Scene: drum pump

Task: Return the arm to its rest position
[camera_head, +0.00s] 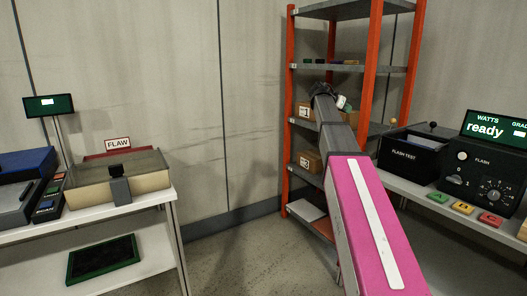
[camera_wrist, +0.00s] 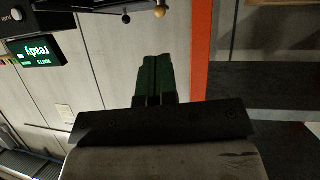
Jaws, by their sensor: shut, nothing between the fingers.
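My arm, pink and dark grey, rises from the bottom right of the head view to its far end (camera_head: 325,98), which overlaps the orange-and-grey shelf rack (camera_head: 375,60). I cannot make out my fingers there. In the wrist view my gripper (camera_wrist: 154,58) shows two green fingers lying side by side. They are shut with nothing between them. No object hangs from the gripper. The wrist view is turned over, with the "ready" display (camera_wrist: 38,50) upside down at upper left.
A left bench (camera_head: 155,197) holds a "FLAW" box (camera_head: 150,180). A right bench holds a "FLASH TEST" box (camera_head: 410,152) and a black control box (camera_head: 485,180) with coloured tiles in front. Cardboard boxes (camera_head: 310,160) stand on the rack. Open floor (camera_head: 250,255) lies between bench and arm.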

